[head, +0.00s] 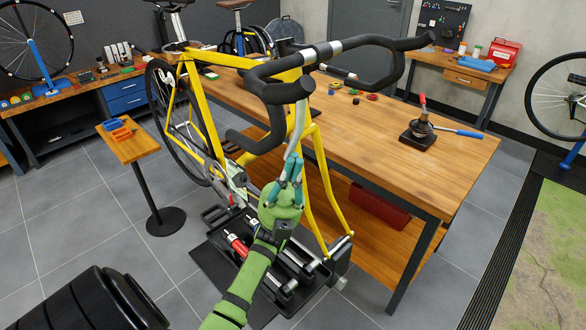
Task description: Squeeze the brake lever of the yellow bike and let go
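The yellow bike (223,60) stands in a floor stand beside the workbench, with its black drop handlebar (262,78) towards me. A dark brake hood (300,90) sits at the near bend of the bar. A pale grey, lever-like part (299,118) runs down below it towards my gripper. My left gripper (293,160), with teal fingers on a green arm, is just below this part, in front of the yellow fork. Its fingertips are close together and close to the part's lower end. I cannot tell whether they touch or grip it. My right gripper is not in view.
The wooden workbench (450,160) behind the bike carries a clamp-like tool (424,132) and small coloured items. A small wooden stand (135,150) with orange and blue trays is at the left.

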